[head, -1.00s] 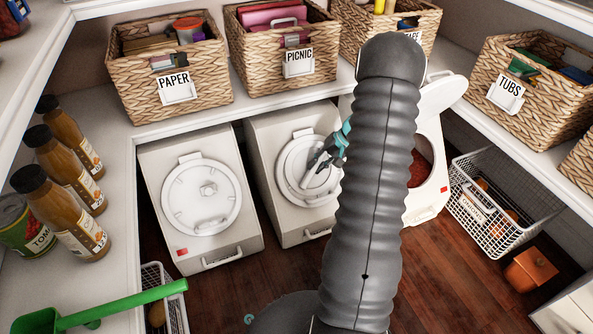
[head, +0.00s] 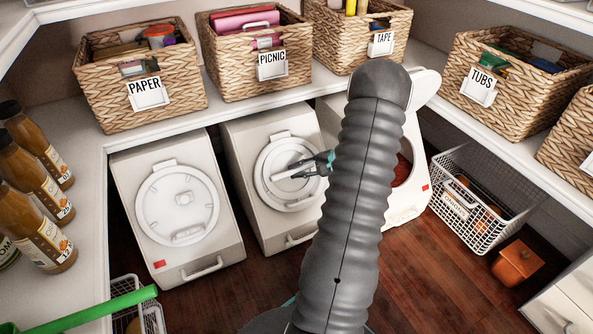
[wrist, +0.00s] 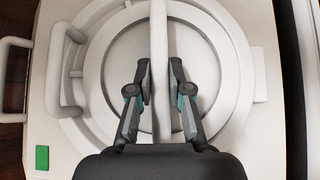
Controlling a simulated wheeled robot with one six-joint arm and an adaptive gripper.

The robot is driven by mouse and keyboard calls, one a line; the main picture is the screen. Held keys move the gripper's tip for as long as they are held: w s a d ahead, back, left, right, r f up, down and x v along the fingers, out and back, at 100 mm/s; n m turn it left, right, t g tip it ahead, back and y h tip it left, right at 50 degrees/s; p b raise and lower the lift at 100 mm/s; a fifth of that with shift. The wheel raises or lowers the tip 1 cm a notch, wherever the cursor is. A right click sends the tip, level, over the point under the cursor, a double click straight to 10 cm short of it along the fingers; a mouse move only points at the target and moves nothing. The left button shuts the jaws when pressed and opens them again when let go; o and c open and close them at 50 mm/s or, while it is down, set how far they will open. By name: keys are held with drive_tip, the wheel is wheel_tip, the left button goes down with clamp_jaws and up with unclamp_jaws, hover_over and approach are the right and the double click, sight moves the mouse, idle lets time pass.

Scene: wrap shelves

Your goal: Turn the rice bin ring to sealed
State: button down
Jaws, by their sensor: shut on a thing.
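The middle white bin (head: 245,128) stands under the shelf with a round lid ring (head: 262,190) on its sloped front. No name shows on it, so I cannot tell from a label that it is the rice bin. My gripper (head: 300,170) is at this ring, shut on its pale cross bar (head: 285,175). In the wrist view the fingers (wrist: 160,80) stand on both sides of the bar (wrist: 159,40), and the ring (wrist: 238,60) surrounds them. A green patch (wrist: 42,158) shows on the bin's face. My arm hides part of the bin's right side.
A closed white bin (head: 225,245) with a red patch stands left. An open bin (head: 418,190) with red contents stands right, partly behind my arm. A wire basket (head: 480,225) and an orange pot (head: 517,262) are farther right. Labelled wicker baskets (head: 100,85) line the shelf above.

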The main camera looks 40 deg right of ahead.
idle(0.4)
drive_tip(key=c, duration=1.1)
unclamp_jaws()
drive_tip(key=v, duration=1.2)
drive_tip(key=shift+s+f, duration=0.1)
drive_tip(key=shift+f, duration=0.05)
